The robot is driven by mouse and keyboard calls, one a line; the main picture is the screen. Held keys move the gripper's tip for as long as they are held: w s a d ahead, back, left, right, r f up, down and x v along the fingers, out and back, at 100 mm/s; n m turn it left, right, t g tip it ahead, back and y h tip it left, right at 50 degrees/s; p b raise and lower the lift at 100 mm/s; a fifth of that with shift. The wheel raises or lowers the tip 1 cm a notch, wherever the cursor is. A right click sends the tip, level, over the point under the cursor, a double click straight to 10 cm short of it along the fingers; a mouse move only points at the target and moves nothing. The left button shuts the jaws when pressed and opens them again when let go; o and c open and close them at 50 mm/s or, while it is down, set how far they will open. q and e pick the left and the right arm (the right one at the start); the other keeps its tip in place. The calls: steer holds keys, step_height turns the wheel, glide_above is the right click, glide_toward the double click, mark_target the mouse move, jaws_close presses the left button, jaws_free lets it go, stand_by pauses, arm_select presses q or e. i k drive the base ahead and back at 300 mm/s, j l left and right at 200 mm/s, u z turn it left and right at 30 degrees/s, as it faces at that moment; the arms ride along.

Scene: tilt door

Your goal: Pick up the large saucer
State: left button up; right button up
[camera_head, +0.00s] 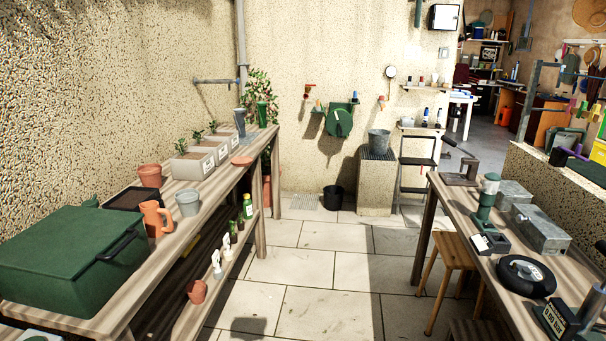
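A flat, round terracotta saucer (242,160) lies on the top of the left wooden bench (222,184), near its far right edge. It is the only saucer I can make out, and it looks small from here. It sits just right of the grey planter boxes (202,160). Neither of my grippers is in view.
On the left bench, a big green box (65,260) fills the near end; an orange jug (156,218) and grey pot (188,202) stand beyond it. A green vase (262,115) stands behind the saucer. Paved floor (325,265) is open between this bench and the right workbench (455,205).

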mark_target(242, 160)
steer(key=i+j+z, duration=0.2)
steer(key=i, duration=1.7)
steer(key=l, duration=0.05)
